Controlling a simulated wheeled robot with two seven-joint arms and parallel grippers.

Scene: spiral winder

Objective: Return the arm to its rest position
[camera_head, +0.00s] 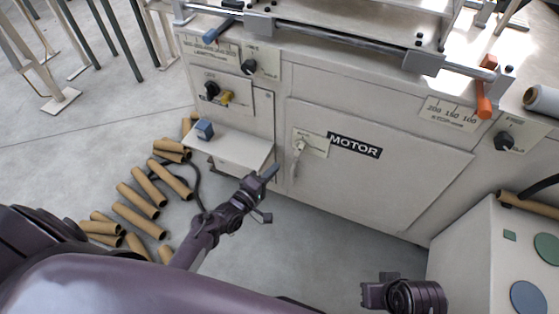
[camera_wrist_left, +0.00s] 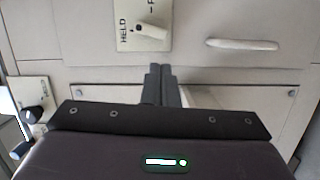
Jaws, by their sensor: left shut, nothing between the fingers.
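My left gripper (camera_head: 268,172) is in front of the winder cabinet, low by the right end of the small side shelf. In the left wrist view its two fingers (camera_wrist_left: 161,72) are together with nothing between them. Beyond them is a cream switch knob on a plate marked HELD (camera_wrist_left: 150,30). The fingertips look apart from that knob. My right gripper (camera_head: 372,293) is at the bottom right over the floor, seen from above; its fingers are hard to make out.
The cabinet has a MOTOR door (camera_head: 375,180) with a handle (camera_head: 297,160). A shelf (camera_head: 238,150) holds a blue block (camera_head: 204,129). Cardboard tubes (camera_head: 140,200) lie on the floor at left. A grey box (camera_head: 480,260) stands at right.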

